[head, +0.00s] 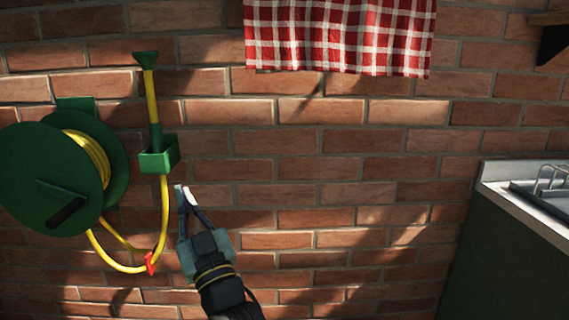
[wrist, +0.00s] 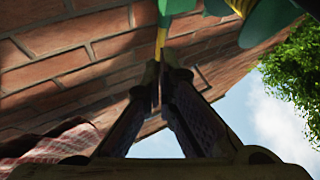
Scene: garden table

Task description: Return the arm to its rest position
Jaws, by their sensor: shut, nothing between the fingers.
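My gripper (head: 185,190) is in the lower left of the head view, its fingers pointing up toward the brick wall. The fingers are shut with nothing between them. In the wrist view my gripper (wrist: 159,68) shows its two fingers close together at the tips. The gripper is just right of the yellow hose (head: 163,215) and below the green holder (head: 158,154); I cannot tell how far it is from them in depth.
A green hose reel (head: 45,180) is mounted at the left. A red clip or valve (head: 150,263) sits on the hose. A red checked cloth (head: 340,35) hangs at the top. A counter with a sink (head: 540,205) stands at the right. The brick wall (head: 350,200) between is bare.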

